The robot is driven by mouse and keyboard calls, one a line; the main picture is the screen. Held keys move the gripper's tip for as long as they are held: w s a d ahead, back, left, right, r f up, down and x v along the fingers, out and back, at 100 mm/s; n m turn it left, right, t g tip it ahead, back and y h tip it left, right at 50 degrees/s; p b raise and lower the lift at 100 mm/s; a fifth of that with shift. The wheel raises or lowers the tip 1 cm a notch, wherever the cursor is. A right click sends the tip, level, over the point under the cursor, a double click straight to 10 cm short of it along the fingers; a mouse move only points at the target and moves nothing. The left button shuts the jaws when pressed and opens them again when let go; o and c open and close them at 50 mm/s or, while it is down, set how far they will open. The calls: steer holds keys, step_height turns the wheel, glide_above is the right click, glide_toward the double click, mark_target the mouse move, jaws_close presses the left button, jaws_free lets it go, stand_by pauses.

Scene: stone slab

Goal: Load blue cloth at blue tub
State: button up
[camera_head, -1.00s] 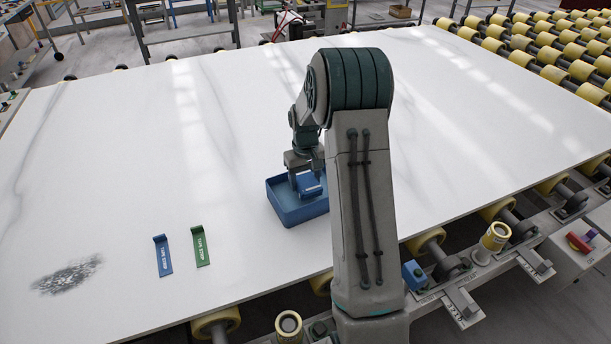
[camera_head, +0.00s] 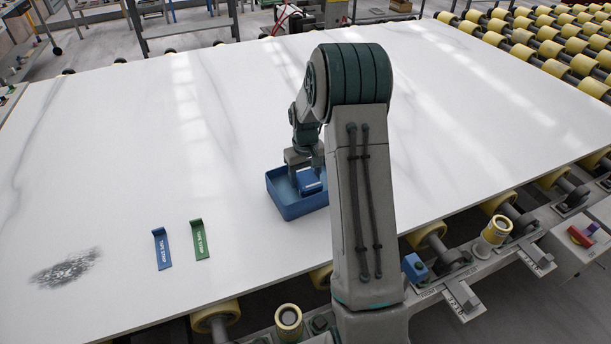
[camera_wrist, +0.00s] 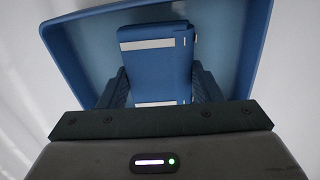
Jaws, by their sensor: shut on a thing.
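The blue tub (camera_head: 297,210) stands on the white slab, just left of my arm in the head view. Its pale blue inside and rim (camera_wrist: 262,30) also show in the wrist view. My gripper (camera_head: 305,180) is over the tub with its fingers down inside the walls. It is shut on the blue cloth (camera_wrist: 155,65), a folded blue block with pale bands, held between the two fingers. The cloth (camera_head: 311,182) also shows inside the tub in the head view. Whether it touches the tub floor I cannot tell. My arm hides the tub's right end.
A blue tape stop (camera_head: 162,249) and a green tape stop (camera_head: 200,240) lie on the slab (camera_head: 120,180) left of the tub, near a dark speckled patch (camera_head: 66,268). Yellow rollers (camera_head: 428,236) line the front edge. The slab is clear behind the tub.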

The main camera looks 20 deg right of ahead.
mark_target(305, 176)
steer(key=shift+s+f+b, duration=0.1)
steer(key=shift+f+b, duration=0.35)
steer(key=shift+f, duration=0.15)
stand_by(1.3)
steer(key=shift+r+p, duration=2.15)
steer(key=shift+r, duration=1.45)
